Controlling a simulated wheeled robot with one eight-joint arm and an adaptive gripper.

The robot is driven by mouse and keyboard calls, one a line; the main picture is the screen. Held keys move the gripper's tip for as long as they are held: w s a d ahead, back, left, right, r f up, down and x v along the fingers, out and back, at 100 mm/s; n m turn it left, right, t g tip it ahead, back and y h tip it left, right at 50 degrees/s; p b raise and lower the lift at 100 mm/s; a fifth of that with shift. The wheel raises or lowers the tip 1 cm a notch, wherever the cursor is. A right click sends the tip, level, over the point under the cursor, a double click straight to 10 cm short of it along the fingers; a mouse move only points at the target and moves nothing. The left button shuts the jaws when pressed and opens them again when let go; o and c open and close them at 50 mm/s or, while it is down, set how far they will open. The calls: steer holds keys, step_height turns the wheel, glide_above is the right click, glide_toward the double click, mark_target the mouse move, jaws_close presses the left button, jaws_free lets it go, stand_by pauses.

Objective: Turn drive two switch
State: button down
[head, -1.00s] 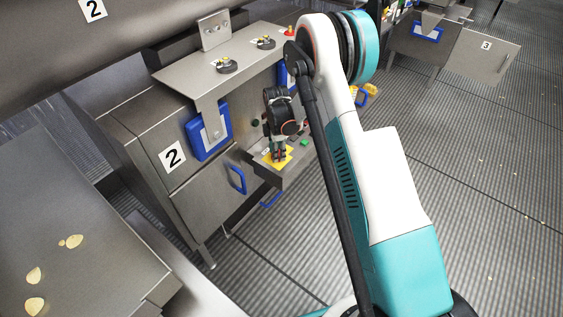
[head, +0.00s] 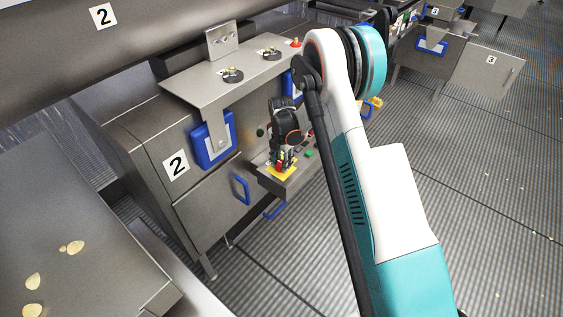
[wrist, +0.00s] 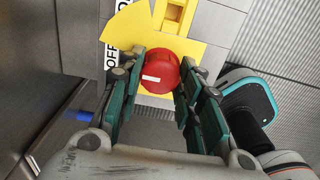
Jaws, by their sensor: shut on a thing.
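The red round switch knob (wrist: 160,72) with a white mark sits on a yellow plate (wrist: 127,28) in the wrist view, beside a label reading "OFF". My gripper (wrist: 156,88) has its two green-padded fingers on either side of the knob, shut on it. In the head view my gripper (head: 279,165) is down over the yellow plate (head: 284,173) on the small control panel (head: 296,181) of the cabinet marked 2. The knob is mostly hidden there by the fingers. The white mark on the knob lies roughly crosswise in the wrist view.
A green button (head: 309,154) sits on the panel right of my gripper. A steel shelf (head: 205,90) with several knobs overhangs the cabinet (head: 130,140). Blue handles (head: 240,190) stick out in front. The ribbed floor to the right is open.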

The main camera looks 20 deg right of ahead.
stand_by(0.4)
steer(key=c, duration=1.1)
jaws_free()
step_height(320, 180, up, 12)
